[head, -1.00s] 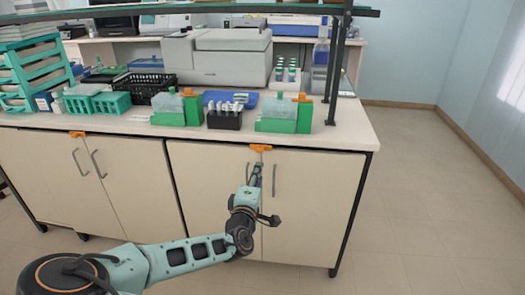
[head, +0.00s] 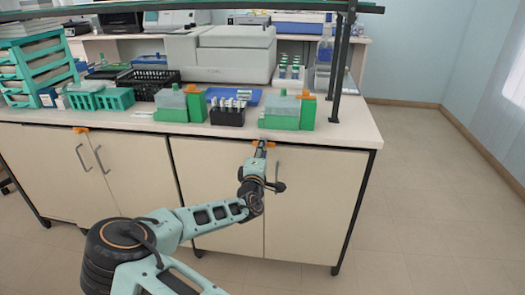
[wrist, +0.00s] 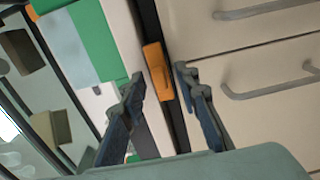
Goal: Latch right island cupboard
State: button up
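The right island cupboard (head: 318,205) has two cream doors, both looking closed. Its orange latch (head: 268,143) sits at the top where the doors meet, under the worktop edge. In the wrist view the orange latch (wrist: 158,72) lies across the dark gap between worktop and doors. My gripper (head: 260,152) is at the latch in the head view. In the wrist view my gripper (wrist: 160,82) is open, with one dark finger on each side of the latch. Contact cannot be told. The right door handle (head: 277,168) shows; my arm hides the other in the head view.
The worktop (head: 345,132) overhangs just above the latch. Green-based containers (head: 283,112) and a black tube rack (head: 227,116) stand near its front edge. A left cupboard with its own orange latch (head: 80,130) is beside. The floor (head: 425,190) to the right is clear.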

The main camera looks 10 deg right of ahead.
grip_shut()
dwell(0.5)
jog(key=shift+r+m+b, duration=0.1)
jog(key=shift+m+b, duration=6.1)
jog(key=shift+m, duration=2.8)
